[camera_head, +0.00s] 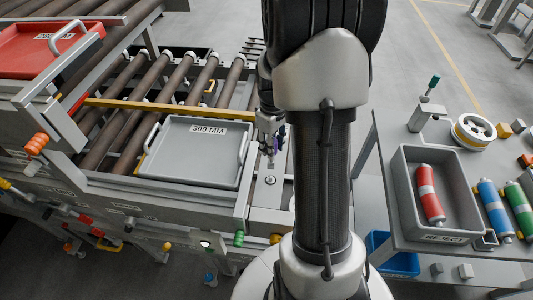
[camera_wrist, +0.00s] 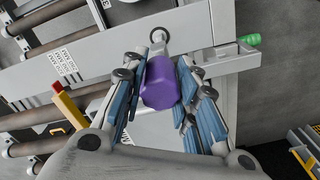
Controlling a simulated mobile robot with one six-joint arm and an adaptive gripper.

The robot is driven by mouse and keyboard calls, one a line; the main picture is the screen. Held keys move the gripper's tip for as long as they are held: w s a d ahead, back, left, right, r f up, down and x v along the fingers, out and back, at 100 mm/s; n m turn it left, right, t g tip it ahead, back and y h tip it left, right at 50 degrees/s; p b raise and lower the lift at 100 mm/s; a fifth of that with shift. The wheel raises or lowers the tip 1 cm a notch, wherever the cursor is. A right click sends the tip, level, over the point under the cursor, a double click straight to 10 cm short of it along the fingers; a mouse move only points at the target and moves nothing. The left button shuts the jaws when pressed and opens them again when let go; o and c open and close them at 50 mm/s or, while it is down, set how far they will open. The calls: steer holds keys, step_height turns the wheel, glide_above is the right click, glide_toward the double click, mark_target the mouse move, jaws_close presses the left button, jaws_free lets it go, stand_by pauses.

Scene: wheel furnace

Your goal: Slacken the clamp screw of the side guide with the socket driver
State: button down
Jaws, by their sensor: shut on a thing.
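My gripper (camera_head: 268,140) is shut on the purple handle of the socket driver (camera_wrist: 161,84), with blue-padded fingers on both sides of it. In the head view the driver points down over the grey side rail of the conveyor. A round screw head (camera_head: 270,180) sits on that rail just below the driver tip; a round metal piece also shows just past the handle in the wrist view (camera_wrist: 160,38). I cannot tell whether the socket touches the screw. A yellow bar (camera_head: 165,107), likely the side guide, lies across the rollers. The handle hides most of the shaft in the wrist view.
A grey tray marked 300 MM (camera_head: 195,153) lies on the conveyor beside the rail. A red tray (camera_head: 45,48) is at upper left. A green knob (camera_head: 239,238) sticks out at the front. The right bench holds a grey reject bin (camera_head: 408,190) and several rollers.

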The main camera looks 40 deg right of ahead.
mark_target(271, 161)
step_height(271, 161, down, 2)
steer(key=shift+w+f+b, duration=0.15)
steer(key=shift+b, duration=0.5)
steer(key=shift+f+b, duration=0.95)
steer(key=shift+f, duration=0.5)
steer(key=shift+f, duration=0.15)
steer(key=shift+f+b, duration=0.5)
steer(key=shift+f, duration=0.25)
steer(key=shift+f+b, duration=0.4)
steer(key=shift+f, duration=0.25)
stand_by(0.4)
steer(key=c, duration=1.2)
jaws_free()
